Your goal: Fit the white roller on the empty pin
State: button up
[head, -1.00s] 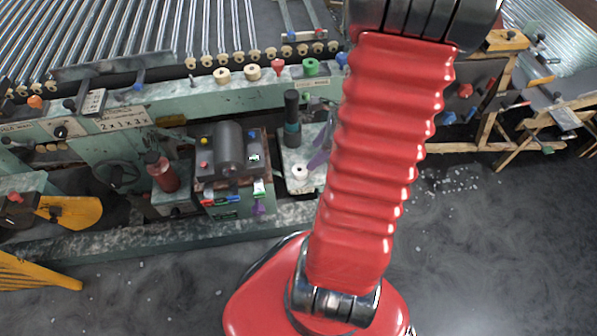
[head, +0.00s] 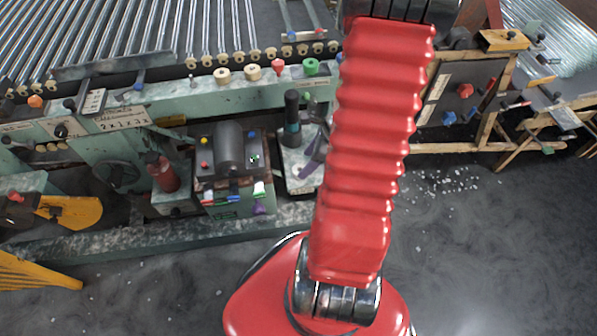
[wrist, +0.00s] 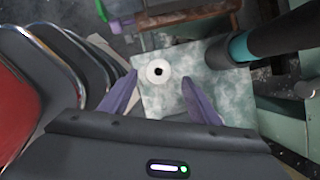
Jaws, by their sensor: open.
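The white roller (wrist: 159,72), a short ring with a dark central hole, sits on a mottled pale green plate (wrist: 215,95) in the wrist view. My gripper (wrist: 159,80) is open, its two purple fingers on either side of the roller with visible gaps. I cannot tell how far above the plate the fingertips are. A slim bare pin (head: 193,79) appears to stand on the green rail (head: 170,97), left of the cream rollers.
Cream rollers (head: 222,74), a red knob (head: 278,66) and a green one (head: 311,67) line the rail. A dark bottle (head: 292,112) with a teal band stands close to my gripper; it also looms in the wrist view (wrist: 265,40). A grey machine box (head: 230,150) is at left.

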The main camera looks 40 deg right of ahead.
aim_at(302, 166)
jog(key=shift+x, duration=2.1)
jog(key=shift+w+a, duration=0.1)
jog(key=shift+a, duration=0.05)
jog(key=shift+r, duration=0.1)
jog(key=c, duration=1.2)
jog(key=shift+o, duration=0.2)
notch_tip(302, 166, up, 10)
